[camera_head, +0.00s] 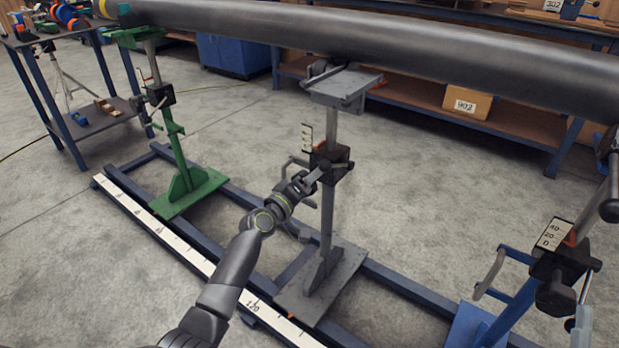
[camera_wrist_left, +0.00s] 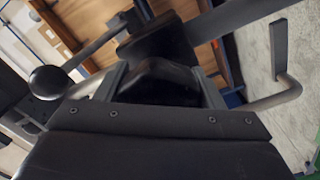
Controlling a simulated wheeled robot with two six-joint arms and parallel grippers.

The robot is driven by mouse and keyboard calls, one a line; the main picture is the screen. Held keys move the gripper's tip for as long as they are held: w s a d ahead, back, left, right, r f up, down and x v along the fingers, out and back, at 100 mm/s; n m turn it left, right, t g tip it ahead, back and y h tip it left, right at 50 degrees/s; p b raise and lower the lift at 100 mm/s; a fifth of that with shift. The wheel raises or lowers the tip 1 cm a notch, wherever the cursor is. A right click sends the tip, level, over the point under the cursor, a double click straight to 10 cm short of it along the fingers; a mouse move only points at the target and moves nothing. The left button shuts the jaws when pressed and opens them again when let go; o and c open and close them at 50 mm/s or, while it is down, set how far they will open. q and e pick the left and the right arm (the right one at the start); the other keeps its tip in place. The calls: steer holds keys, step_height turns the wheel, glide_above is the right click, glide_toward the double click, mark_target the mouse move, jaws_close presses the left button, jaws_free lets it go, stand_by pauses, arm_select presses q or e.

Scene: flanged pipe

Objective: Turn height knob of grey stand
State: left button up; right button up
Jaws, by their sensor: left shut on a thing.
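The grey stand (camera_head: 328,210) stands upright in the middle of the head view, its top cradle (camera_head: 343,90) under a long dark pipe (camera_head: 400,42). A black clamp block (camera_head: 326,163) with a small scale sits on its post. My left gripper (camera_head: 314,179) is at the front of this block. In the left wrist view a black height knob (camera_wrist_left: 160,82) sits between the two fingers, and the gripper is shut on it. In the head view the gripper mostly hides the knob. My right gripper is not in view.
A green stand (camera_head: 180,150) is at the left, and a blue stand (camera_head: 512,310) with its own scale and handle is at the right. Blue floor rails and a white ruler (camera_head: 190,255) run below. A shelf with a box (camera_head: 467,103) stands behind. Open concrete floor lies between.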

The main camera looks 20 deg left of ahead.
arm_select(q)
steer(key=shift+r+n+p, duration=0.1)
steer(key=shift+n+p, duration=1.2)
steer(key=shift+n, duration=2.8)
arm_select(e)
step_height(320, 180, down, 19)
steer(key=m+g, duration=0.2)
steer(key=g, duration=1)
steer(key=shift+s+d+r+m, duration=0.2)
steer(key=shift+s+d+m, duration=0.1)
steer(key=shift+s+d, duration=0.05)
arm_select(q)
steer(key=o, duration=1)
steer(key=shift+s, duration=0.1)
